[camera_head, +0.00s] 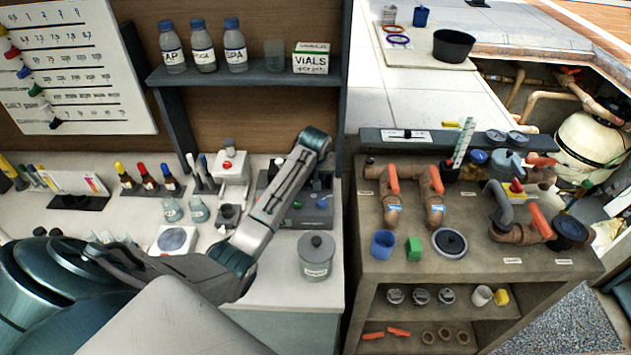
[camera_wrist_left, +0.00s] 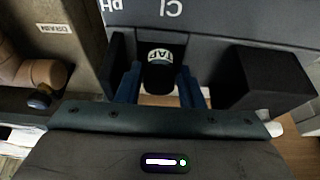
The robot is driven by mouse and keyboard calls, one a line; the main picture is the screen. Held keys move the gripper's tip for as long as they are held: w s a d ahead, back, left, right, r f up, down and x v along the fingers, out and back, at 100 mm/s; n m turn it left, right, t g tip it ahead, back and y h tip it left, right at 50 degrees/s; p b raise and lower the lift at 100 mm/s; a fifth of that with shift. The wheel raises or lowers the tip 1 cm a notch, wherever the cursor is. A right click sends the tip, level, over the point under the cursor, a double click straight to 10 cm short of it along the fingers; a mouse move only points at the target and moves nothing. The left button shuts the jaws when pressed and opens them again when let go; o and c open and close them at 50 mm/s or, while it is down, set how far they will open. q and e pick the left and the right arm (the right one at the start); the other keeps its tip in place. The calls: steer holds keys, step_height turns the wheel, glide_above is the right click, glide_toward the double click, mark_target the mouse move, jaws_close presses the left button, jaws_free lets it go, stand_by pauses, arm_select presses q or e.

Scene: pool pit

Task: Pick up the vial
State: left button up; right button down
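A small dark vial with a pale top labelled TAP (camera_wrist_left: 160,57) shows in the left wrist view, in front of a grey face with upside-down lettering (camera_wrist_left: 220,12). My left gripper (camera_wrist_left: 159,82) has its two blue fingers on either side of the vial. They look apart, with narrow gaps; whether either touches it is unclear. In the head view my left arm reaches over the counter to a grey instrument (camera_head: 318,208). The fingers and this vial cannot be made out there. My right gripper is not in view.
Small glass bottles (camera_head: 198,211), dropper bottles (camera_head: 148,177) and a lidded grey jar (camera_head: 316,255) stand on the white counter. A shelf (camera_head: 215,78) with bottles and a VIALS box (camera_head: 311,58) is above. A pipe-fitting bench (camera_head: 455,266) stands to the right.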

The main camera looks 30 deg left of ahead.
arm_select(q)
steer(key=c, duration=0.6)
steer(key=shift+r, duration=0.15)
steer(key=shift+w+r, duration=0.1)
steer(key=shift+r, duration=0.15)
step_height(320, 180, up, 17)
steer(key=b, duration=0.6)
